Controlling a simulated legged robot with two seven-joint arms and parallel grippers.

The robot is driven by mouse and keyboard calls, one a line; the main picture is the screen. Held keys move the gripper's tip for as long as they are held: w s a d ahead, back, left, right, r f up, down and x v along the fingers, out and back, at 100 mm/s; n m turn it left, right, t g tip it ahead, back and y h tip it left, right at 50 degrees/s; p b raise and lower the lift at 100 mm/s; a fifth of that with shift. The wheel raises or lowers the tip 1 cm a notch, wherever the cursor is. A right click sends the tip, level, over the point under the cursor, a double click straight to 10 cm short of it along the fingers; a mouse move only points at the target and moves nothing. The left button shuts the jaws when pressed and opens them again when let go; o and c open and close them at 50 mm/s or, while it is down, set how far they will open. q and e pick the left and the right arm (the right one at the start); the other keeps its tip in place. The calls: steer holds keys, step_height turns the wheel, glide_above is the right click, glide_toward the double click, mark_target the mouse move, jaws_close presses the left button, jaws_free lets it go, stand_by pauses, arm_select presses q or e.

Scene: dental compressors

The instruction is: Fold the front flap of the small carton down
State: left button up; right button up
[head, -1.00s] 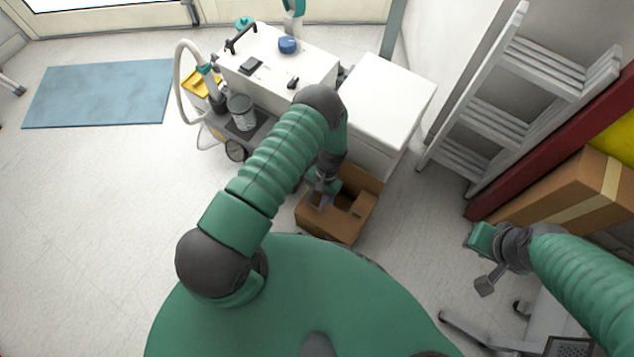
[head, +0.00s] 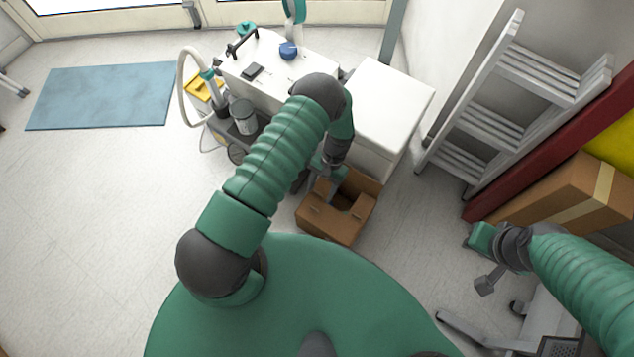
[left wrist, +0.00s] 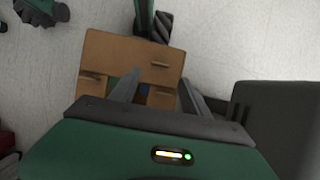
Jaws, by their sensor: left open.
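The small brown carton (head: 332,224) stands on the floor in the head view, in front of the white cabinet. Its top is partly open, with a dark interior at its middle. A broad brown panel with slots (left wrist: 125,52) fills the upper middle of the left wrist view. I cannot tell for sure whether this panel is the front flap or how far it is folded. My left gripper (head: 318,184) is over the carton's left-rear side. My right gripper (head: 486,272) is far right, away from the carton.
A white cabinet (head: 387,105) stands behind the carton, next to the compressor cart (head: 270,68). A grey ladder (head: 480,110) and a large taped carton (head: 560,195) are at the right. The floor left of my arm is clear, with a blue mat (head: 100,95).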

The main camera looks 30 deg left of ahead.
arm_select(q)
steer(key=p+v, duration=0.2)
steer(key=v, duration=0.7)
steer(key=shift+r, duration=0.2)
